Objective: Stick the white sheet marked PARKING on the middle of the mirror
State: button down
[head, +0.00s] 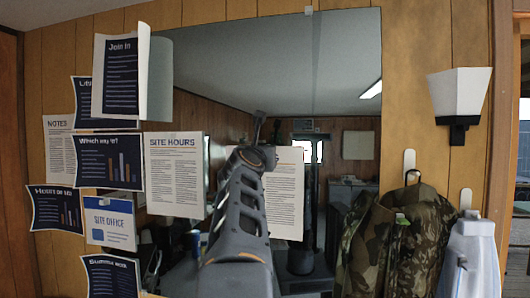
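The mirror (345,90) is a large pane on the wood-panelled wall and reflects the room. A white sheet with lines of print (285,205) shows upright in front of or against the mirror, near its middle. My arm covers its left part and its heading, so I cannot read whether it says PARKING. I cannot tell whether the sheet touches the glass. My arm reaches up to the sheet, and its end hides my gripper's fingers. I cannot see whether they hold the sheet.
The SITE HOURS sheet (173,175) overlaps the mirror's left edge. Several dark and white notices, including SITE OFFICE (110,222), crowd the wall at left.

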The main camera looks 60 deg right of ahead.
dwell(0.4)
jog(key=c, duration=0.9)
grip_release()
jog(key=shift+w+d, duration=0.1)
jog(key=shift+o, duration=0.2)
jog(key=shift+f, duration=0.1)
jog(key=b+v, duration=0.4)
jog(key=v, duration=1)
jog(key=shift+b, duration=0.35)
